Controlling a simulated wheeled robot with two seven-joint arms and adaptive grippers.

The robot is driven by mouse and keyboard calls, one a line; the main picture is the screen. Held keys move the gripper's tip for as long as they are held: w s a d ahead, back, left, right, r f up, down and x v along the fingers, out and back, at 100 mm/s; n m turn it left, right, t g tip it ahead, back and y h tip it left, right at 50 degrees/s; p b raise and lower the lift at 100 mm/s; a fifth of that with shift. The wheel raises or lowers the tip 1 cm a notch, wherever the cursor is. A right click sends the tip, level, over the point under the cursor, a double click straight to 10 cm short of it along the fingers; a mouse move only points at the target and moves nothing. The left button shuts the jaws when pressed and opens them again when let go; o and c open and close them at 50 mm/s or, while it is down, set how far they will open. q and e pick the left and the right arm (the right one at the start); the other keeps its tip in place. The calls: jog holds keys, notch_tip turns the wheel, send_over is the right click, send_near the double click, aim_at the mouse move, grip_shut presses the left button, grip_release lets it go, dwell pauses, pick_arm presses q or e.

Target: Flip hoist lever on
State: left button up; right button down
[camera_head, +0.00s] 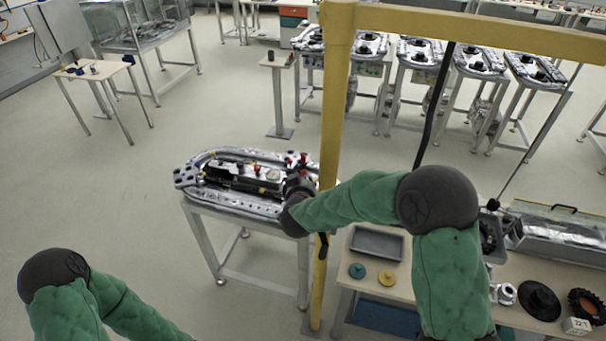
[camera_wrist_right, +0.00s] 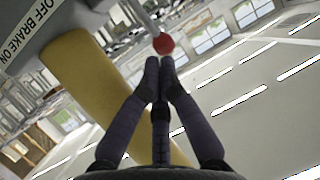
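The hoist lever's red ball knob (camera_wrist_right: 163,43) shows in the right wrist view, on a thin grey shaft just beyond my fingertips. A grey panel (camera_wrist_right: 75,18) beside it is lettered "OFF BRAKE ON". My right gripper (camera_wrist_right: 160,63) has its two dark fingertips together with nothing seen between them. The knob looks just ahead of the tips; I cannot tell whether they touch. In the head view the right gripper (camera_head: 300,184) is near the yellow post (camera_head: 337,95), and I cannot make out the lever there. My left gripper is out of view; only its arm shows at lower left.
A metal stand with a silver track-like assembly (camera_head: 215,205) is left of the post. A bench at right holds a grey tray (camera_head: 377,243), teal and yellow discs (camera_head: 387,279) and a black cone (camera_head: 539,298). Open floor (camera_head: 130,200) lies left.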

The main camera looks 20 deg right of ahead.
jog(key=shift+w+d+r+g+p, duration=0.2)
jog(key=shift+w+d+g+p, duration=0.25)
jog(key=shift+p, duration=0.65)
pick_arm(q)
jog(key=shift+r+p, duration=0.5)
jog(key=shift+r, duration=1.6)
pick_arm(e)
jog(key=shift+w+d, duration=0.3)
jog(key=shift+w, duration=0.35)
jog(key=shift+f, duration=0.1)
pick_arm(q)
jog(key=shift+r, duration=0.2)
